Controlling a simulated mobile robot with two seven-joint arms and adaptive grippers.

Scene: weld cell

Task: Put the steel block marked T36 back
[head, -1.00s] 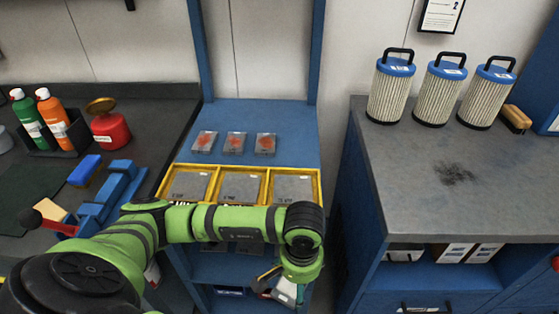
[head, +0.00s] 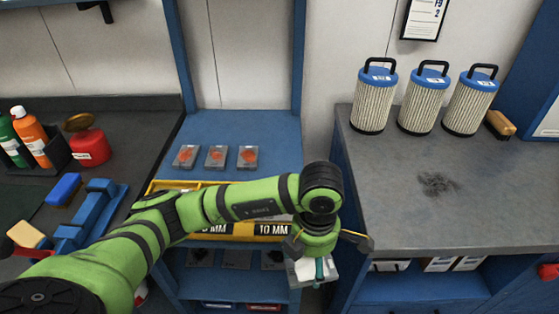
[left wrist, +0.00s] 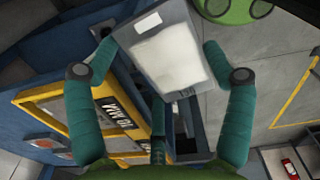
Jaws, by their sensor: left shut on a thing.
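My left gripper (head: 319,266) is shut on a light grey steel block (head: 305,272), at the right front of the blue rack. In the left wrist view the block (left wrist: 160,55) sits between the two teal fingers, with a pale face and a small label at its edge. A yellow-edged tray (head: 222,237) with a "10 MM" label lies in the rack, partly hidden behind my left arm. Below it is a lower shelf (head: 220,277) with several dark plates. My right gripper is not in view.
Three small blocks with orange-red marks (head: 217,156) lie on the rack's upper blue shelf (head: 260,127). A grey-topped bench (head: 480,215) with three filters (head: 424,100) stands close to the right of my gripper. Bottles (head: 33,138) and a blue vice (head: 92,215) are on the left bench.

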